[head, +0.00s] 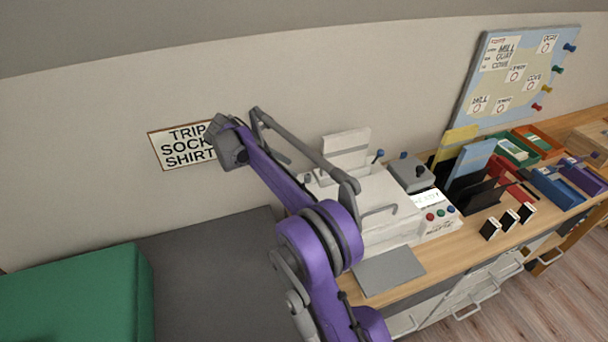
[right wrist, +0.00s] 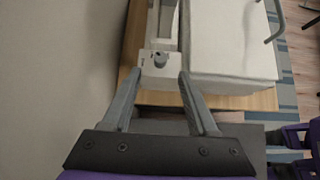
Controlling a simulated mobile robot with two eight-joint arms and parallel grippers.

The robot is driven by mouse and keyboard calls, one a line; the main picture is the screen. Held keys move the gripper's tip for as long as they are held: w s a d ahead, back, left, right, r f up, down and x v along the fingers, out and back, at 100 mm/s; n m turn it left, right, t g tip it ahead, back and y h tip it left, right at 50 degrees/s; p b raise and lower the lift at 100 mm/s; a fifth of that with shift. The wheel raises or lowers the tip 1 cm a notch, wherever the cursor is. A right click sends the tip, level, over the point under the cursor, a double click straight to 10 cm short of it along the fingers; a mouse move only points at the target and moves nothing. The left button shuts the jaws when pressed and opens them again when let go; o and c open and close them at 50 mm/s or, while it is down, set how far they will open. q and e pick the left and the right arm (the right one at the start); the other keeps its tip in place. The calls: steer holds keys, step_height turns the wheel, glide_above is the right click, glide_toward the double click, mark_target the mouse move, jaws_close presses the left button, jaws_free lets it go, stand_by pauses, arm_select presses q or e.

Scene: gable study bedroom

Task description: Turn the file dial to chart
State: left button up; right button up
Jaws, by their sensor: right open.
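In the right wrist view a small grey round knob (right wrist: 160,58) stands on a narrow white panel (right wrist: 149,68) left of a large white box; it looks like the file dial. Its pointer direction and any markings are too small to read. My right gripper (right wrist: 159,74) is open, with one grey finger on each side of the view and the knob between and just beyond the tips. Nothing is between the fingers; contact with the knob cannot be told. In the head view my purple right arm covers the area left of the white box (head: 390,193). My left gripper is not in view.
A wooden desk (head: 440,262) carries a white panel with coloured buttons (head: 437,224), dark file holders (head: 480,190) and several trays. A grey plate (head: 389,270) lies at its front. A wall sign (head: 170,152) and map board (head: 520,85) hang behind. A green block (head: 80,295) is at left.

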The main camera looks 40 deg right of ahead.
mark_target(307, 176)
steer(key=x, duration=0.7)
steer(key=shift+s+d+f, duration=0.15)
steer(key=shift+d+f, duration=0.05)
jaws_close()
